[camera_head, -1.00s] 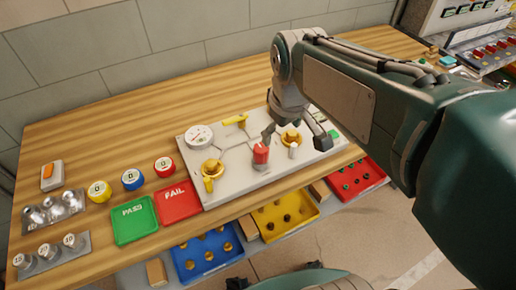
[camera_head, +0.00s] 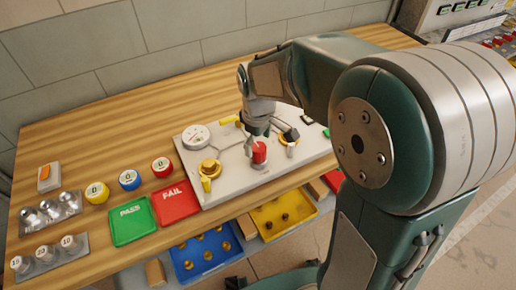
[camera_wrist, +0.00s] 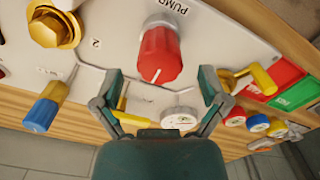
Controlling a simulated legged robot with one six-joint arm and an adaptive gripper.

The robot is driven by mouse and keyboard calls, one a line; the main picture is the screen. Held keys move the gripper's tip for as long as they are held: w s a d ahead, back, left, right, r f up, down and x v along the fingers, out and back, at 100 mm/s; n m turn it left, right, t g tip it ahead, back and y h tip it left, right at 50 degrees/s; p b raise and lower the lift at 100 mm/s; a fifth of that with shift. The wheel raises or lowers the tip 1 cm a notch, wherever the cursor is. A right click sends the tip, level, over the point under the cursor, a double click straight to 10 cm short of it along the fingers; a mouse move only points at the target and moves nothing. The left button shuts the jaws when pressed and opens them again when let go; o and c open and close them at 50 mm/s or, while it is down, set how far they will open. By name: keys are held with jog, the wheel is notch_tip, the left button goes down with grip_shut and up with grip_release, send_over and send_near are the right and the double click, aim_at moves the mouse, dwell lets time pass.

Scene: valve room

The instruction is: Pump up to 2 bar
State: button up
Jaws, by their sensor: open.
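The red PUMP knob (camera_head: 259,153) stands on the light panel (camera_head: 238,186). In the wrist view the knob (camera_wrist: 160,54) shows a white pointer line beneath the word PUMP. My gripper (camera_head: 269,138) is above and just behind the knob. In the wrist view my gripper (camera_wrist: 160,92) has its two fingers spread wide, apart from the knob and with nothing between the tips. The round white gauge (camera_head: 196,137) is at the panel's upper left; it also shows in the wrist view (camera_wrist: 181,118), partly covered by my gripper. Its reading is too small to tell.
A brass valve with a yellow handle (camera_head: 208,173) is left of the knob. Another brass valve (camera_wrist: 52,28) is close by, and a yellow lever (camera_head: 230,120) lies behind. A red FAIL tray (camera_head: 177,200) and green PASS tray (camera_head: 131,222) sit left of the panel.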

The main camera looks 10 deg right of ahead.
aim_at(259, 147)
jog(key=shift+f, duration=1.4)
jog(key=c, duration=1.2)
jog(key=shift+o, duration=0.2)
jog(key=m, duration=0.5)
jog(key=shift+m, duration=0.4)
jog(key=m, duration=0.5)
jog(key=shift+s+f+m, duration=0.1)
jog(key=shift+m, duration=0.3)
